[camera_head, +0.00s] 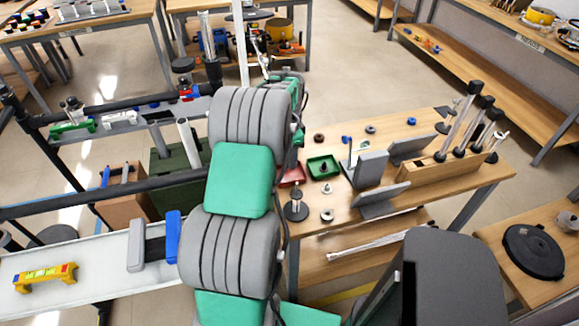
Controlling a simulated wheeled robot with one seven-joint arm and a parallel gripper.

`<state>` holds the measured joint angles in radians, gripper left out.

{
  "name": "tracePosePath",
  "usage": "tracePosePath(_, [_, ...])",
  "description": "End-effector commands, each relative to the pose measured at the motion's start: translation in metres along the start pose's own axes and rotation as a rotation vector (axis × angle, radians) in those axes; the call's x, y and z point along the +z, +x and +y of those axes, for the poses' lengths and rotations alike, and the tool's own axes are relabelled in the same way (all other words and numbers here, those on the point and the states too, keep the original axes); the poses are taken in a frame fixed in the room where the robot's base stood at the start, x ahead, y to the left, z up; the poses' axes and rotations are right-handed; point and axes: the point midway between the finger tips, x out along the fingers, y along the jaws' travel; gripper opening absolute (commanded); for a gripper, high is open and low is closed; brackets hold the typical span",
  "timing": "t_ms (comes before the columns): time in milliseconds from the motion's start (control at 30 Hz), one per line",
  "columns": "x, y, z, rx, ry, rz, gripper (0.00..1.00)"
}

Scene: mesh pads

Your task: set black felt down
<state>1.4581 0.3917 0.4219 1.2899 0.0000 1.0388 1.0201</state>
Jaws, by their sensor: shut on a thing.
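My arm reaches up through the middle of the view, and its links hide what lies behind them. My gripper cannot be made out; it is hidden behind the arm. I cannot make out the black felt with certainty. A green tray (314,172) on the wooden table (430,190) holds a small dark thing (323,168), too small to identify. A red tray (293,176) stands left of it, partly covered by my arm.
Small rings and a black-based spindle (296,209) stand near the table's left edge. Grey angled plates (369,169) and a wooden rack (440,170) with upright rods fill its right part. A white bench (85,262) with a yellow piece (45,278) lies left.

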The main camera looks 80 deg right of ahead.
Motion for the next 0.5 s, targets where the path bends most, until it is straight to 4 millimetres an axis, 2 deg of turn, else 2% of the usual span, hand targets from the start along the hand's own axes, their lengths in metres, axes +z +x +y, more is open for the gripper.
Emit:
tracePosePath(233, [0.000, 0.025, 0.000, 0.001, 0.000, -0.001, 0.00])
tracePosePath(400, [0.000, 0.054, 0.001, 0.002, 0.000, -0.001, 0.00])
tracePosePath(500, [0.000, 0.056, 0.000, -0.001, 0.000, 0.001, 0.00])
